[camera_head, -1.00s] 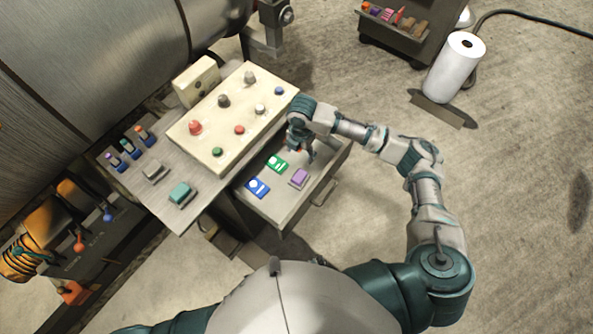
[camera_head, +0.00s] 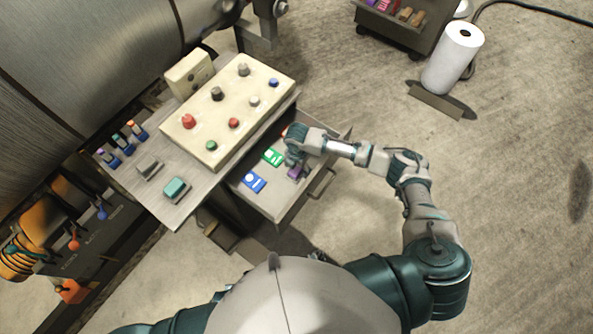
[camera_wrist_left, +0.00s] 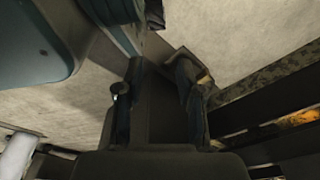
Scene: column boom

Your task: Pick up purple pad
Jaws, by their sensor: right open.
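The purple pad (camera_head: 297,172) lies in the open drawer, toward its right side, partly hidden by my right gripper. My right gripper (camera_head: 293,163) is open and points down right over the pad; I cannot tell whether its fingers touch it. A green card (camera_head: 272,156) and a blue card (camera_head: 253,182) lie in the drawer to the left of the pad.
The drawer (camera_head: 275,208) has a handle (camera_head: 321,183) on its right side. Above it is a worktop (camera_head: 182,205) with a cream button panel (camera_head: 225,150) and a teal block (camera_head: 175,188). A white paper roll (camera_head: 453,58) stands at the upper right. Floor to the right is open.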

